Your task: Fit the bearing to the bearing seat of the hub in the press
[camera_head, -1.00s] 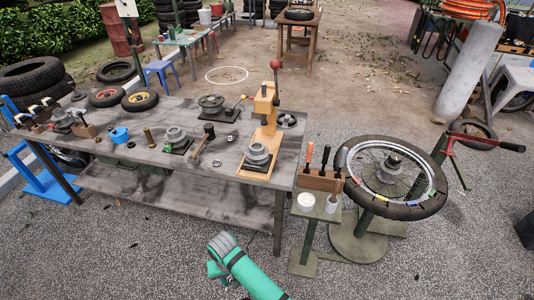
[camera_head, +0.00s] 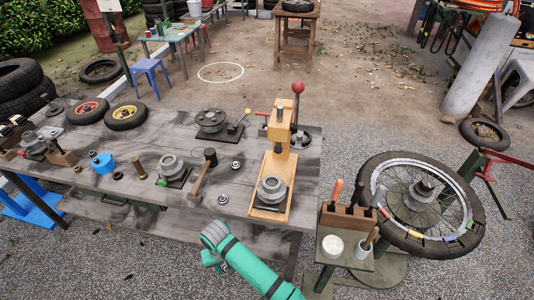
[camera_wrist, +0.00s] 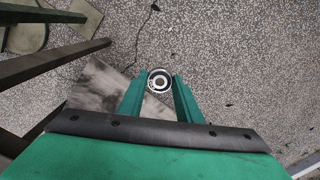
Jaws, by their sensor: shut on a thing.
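The wooden press (camera_head: 279,160) with a red-knobbed lever stands at the right end of the grey workbench (camera_head: 130,200). The stepped grey hub (camera_head: 271,190) sits on the press base under the ram; its bearing seat is too small to make out. In the wrist view my gripper (camera_wrist: 158,88) is shut on a small round bearing (camera_wrist: 159,74), a bright ring with a dark rim held between the green fingertips. In the head view my green arm is in front of the bench, below and left of the press; the fingertips and held bearing are hidden there.
Two small rings (camera_head: 223,198) (camera_head: 235,165) and a hammer (camera_head: 203,173) lie left of the press. Another hub (camera_head: 170,166) stands farther left. A tool stand (camera_head: 345,246) and a spoked wheel (camera_head: 375,205) are close on the right. Gravel ground is open in front.

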